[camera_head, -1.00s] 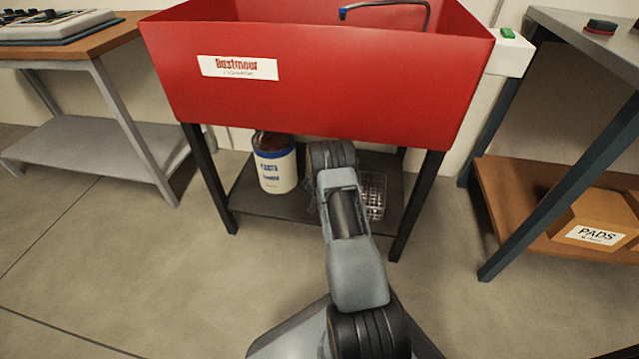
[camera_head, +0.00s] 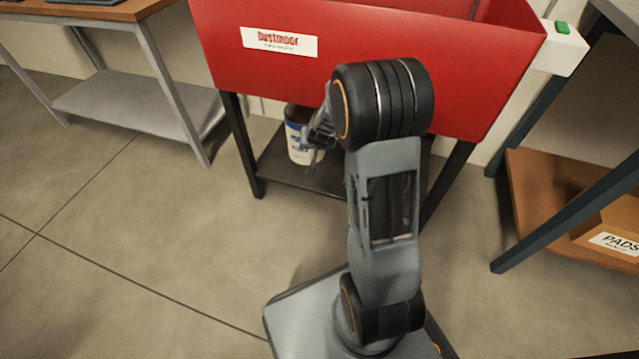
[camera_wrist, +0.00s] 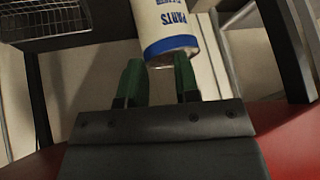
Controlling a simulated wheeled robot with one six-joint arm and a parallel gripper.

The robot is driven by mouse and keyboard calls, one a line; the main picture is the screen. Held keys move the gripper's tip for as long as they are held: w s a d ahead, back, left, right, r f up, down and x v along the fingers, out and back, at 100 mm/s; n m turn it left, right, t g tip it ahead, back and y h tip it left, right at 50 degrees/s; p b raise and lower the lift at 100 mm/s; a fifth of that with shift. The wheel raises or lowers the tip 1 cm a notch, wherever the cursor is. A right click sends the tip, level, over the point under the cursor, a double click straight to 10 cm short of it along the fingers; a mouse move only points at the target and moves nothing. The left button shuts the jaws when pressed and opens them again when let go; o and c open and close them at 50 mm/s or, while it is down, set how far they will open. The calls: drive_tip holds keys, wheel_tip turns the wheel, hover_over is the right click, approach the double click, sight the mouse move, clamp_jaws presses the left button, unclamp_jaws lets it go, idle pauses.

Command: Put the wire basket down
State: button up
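The wire basket (camera_wrist: 52,22) shows at the upper left of the wrist view, on the dark lower shelf under the red sink unit. In the head view my arm hides it. My gripper (camera_wrist: 158,68) has its two green fingers apart with nothing between them, and the basket is off to the side, not touched. In the head view my gripper (camera_head: 318,135) hangs left of my arm, in front of the white bucket, and its fingers are too small to judge there.
The white bucket (camera_head: 298,152) with a blue band stands on the lower shelf (camera_head: 290,180), also close beyond my fingers in the wrist view (camera_wrist: 165,25). The red sink unit (camera_head: 270,70) is above. A box marked PADS (camera_head: 612,232) is at right. The floor at left is clear.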

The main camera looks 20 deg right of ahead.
drive_tip(key=s+a+r+n+g, duration=0.1)
drive_tip(key=s+a+r, duration=0.2)
drive_tip(key=s, duration=0.5)
drive_tip(key=s+a+r+n+g, duration=0.2)
drive_tip(key=s+a+r, duration=0.1)
drive_tip(key=s, duration=0.5)
drive_tip(key=s+a+r+n+g+y, duration=0.1)
drive_tip(key=s+a+r, duration=0.2)
drive_tip(key=s+r, duration=0.2)
drive_tip(key=s, duration=0.2)
drive_tip(key=shift+s+a+r+n, duration=0.25)
drive_tip(key=shift+s+a+n, duration=0.15)
wheel_tip(320, 180, up, 39)
drive_tip(key=p, duration=3.7)
drive_tip(key=shift+s+a+t, duration=0.15)
drive_tip(key=shift+a+t, duration=0.05)
drive_tip(key=shift+t, duration=0.1)
